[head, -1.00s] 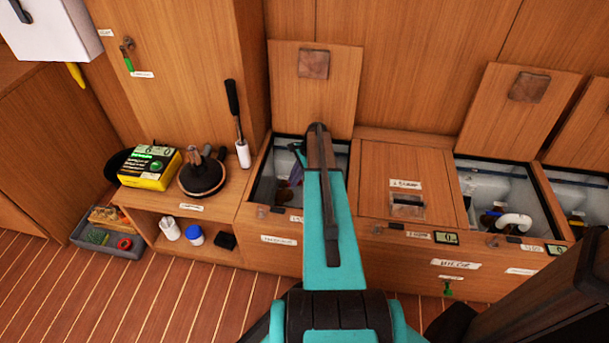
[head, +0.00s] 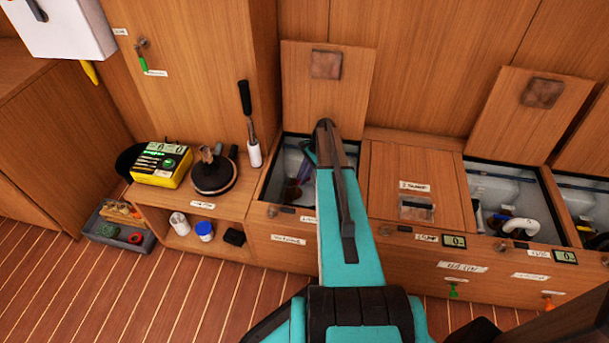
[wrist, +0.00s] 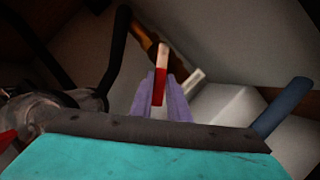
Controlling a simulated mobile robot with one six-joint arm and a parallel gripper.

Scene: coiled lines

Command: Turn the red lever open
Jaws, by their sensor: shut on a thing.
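My gripper (wrist: 161,92) has purple fingers and reaches down into the open left locker compartment (head: 276,187). In the wrist view the red lever (wrist: 160,78) stands between the fingers, which are shut on it. The lever has a pale end, and its lower part looks white. In the head view my teal arm hides most of the gripper and the lever. Only a bit of purple shows beside the arm. How far the lever is turned cannot be told.
In the wrist view a dark hose (wrist: 115,50) runs left of the lever, and a blue-grey pipe end (wrist: 283,105) is at the right. The compartment walls are close around. A raised lid (head: 310,100) stands behind, and a closed wooden lid (head: 400,160) lies to the right.

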